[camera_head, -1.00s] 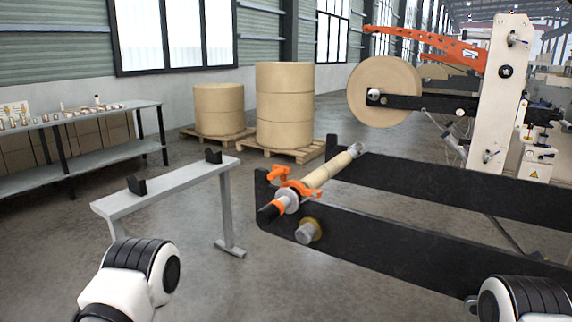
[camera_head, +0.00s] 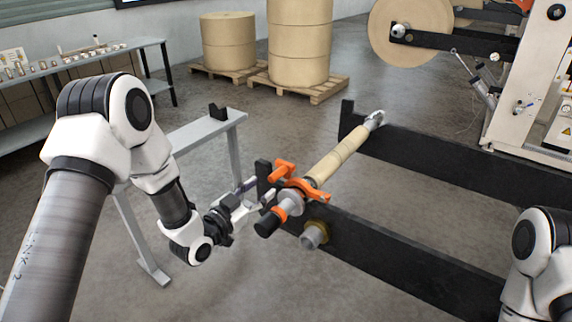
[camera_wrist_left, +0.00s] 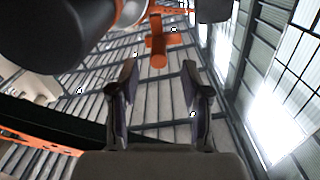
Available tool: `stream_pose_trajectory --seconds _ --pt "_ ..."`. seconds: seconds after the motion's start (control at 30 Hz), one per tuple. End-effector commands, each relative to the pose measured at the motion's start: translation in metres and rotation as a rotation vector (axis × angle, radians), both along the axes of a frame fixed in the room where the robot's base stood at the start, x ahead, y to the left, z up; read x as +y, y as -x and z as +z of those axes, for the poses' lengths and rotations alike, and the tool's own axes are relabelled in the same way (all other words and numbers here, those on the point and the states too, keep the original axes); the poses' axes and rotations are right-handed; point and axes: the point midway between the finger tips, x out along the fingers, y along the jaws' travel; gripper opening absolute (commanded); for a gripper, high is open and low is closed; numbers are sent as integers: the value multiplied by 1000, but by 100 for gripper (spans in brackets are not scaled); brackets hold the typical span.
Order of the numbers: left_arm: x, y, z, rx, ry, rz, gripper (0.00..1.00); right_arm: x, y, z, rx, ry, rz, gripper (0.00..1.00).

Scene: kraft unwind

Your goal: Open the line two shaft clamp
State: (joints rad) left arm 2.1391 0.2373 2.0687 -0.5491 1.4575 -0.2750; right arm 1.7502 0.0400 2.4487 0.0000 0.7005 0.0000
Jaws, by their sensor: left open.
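The orange shaft clamp (camera_head: 309,189) sits around the near end of the tan shaft (camera_head: 340,156), on the near black rail. Its orange handle (camera_head: 284,171) sticks up toward the left. My left gripper (camera_head: 258,197) is open and empty, just left of the clamp and apart from it. In the left wrist view the two fingers of my left gripper (camera_wrist_left: 160,78) are spread, and the orange handle (camera_wrist_left: 158,50) shows beyond them, roughly centred in the gap. My right arm shows at the lower right, but its gripper is out of the picture.
The black rails (camera_head: 390,248) run to the right, with a round metal stub (camera_head: 313,236) below the clamp. A grey stand (camera_head: 210,128) is behind my left arm. Paper rolls on pallets (camera_head: 313,92) and a parts bench (camera_head: 75,62) are farther back. Open floor lies between.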

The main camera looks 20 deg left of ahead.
Motion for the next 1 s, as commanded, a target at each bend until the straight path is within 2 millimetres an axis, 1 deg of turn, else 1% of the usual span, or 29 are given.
stream_pose_trajectory --seconds 0.07,0.17,0.3,0.4,0.5,0.73,0.77,0.8,0.87,0.9,1.0 --pt "-2 -7 2 -1 -3 -1 48 0 0 5 1 0 0 46" --pt "-9 -22 4 -1 -3 -2 48 0 1 13 2 0 0 46" --pt "-19 -48 4 0 -2 -2 48 0 1 24 3 0 0 46" --pt "-23 -63 2 1 -2 -2 48 0 1 29 2 0 0 46" --pt "-26 -70 0 1 0 0 48 0 0 30 2 0 0 46" --pt "-26 -72 -1 2 0 0 48 0 0 29 2 0 0 46" --pt "-26 -72 -1 2 0 0 37 0 0 29 2 0 0 46" --pt "-26 -72 -1 2 0 0 23 0 1 29 2 0 0 46" --pt "-26 -72 -1 2 0 0 1 0 1 29 2 0 0 46" --pt "-26 -72 -1 2 0 0 0 0 1 29 2 0 0 46" --pt "-26 -72 -1 2 0 0 0 0 1 29 2 0 0 46"
